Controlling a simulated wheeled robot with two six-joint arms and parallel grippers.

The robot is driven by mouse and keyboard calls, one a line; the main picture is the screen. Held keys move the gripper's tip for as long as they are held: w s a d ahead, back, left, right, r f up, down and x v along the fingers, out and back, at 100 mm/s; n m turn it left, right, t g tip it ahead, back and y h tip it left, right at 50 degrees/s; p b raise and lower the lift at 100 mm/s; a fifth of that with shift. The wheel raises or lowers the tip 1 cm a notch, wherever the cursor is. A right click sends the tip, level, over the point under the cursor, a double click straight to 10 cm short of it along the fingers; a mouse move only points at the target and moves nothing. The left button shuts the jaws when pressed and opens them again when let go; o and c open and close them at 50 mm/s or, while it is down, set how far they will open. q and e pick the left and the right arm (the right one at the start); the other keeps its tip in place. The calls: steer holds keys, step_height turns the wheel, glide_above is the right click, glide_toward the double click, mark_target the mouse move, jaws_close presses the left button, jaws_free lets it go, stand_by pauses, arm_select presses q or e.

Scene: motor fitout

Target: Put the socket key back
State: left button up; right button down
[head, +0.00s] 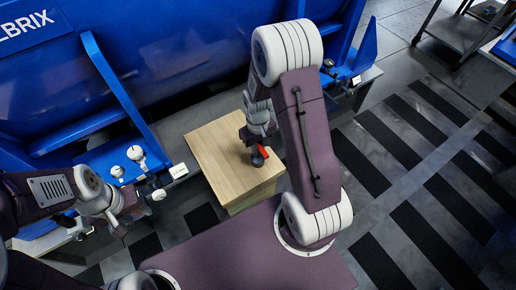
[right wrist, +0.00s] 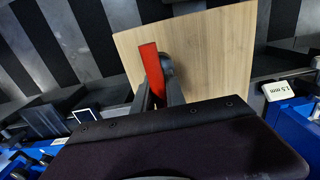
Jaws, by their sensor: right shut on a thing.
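A red piece (head: 264,152), which I take to be the socket key, is at my right gripper (head: 257,158) above the wooden block. In the right wrist view the red key (right wrist: 152,70) stands between the dark fingers, and my right gripper (right wrist: 158,98) is shut on it. The key's lower end is hidden, so I cannot tell whether it touches the wood. My left gripper (head: 140,200) is at the left by the blue frame, away from the key; its jaws are too small to read.
The pale wooden block (head: 215,150) has a mostly bare top. A large blue housing (head: 180,50) stands behind it. Blue frame feet with white labels (head: 178,170) flank the block; one label (right wrist: 281,90) reads 1.5 mm. Striped floor (head: 400,170) lies open at the right.

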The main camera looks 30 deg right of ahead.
steer(key=shift+f, duration=0.2)
steer(key=c, duration=1.4)
jaws_free()
steer(key=shift+o, duration=0.2)
step_height(320, 180, up, 12)
steer(key=p, duration=0.6)
steer(key=shift+r+p, duration=0.25)
steer(key=shift+p, duration=0.1)
steer(key=s+a+r+m+t, duration=0.1)
steer(key=s+a+r, duration=0.3)
steer(key=s, duration=0.4)
steer(key=shift+s+a, duration=0.2)
steer(key=shift+a, duration=0.25)
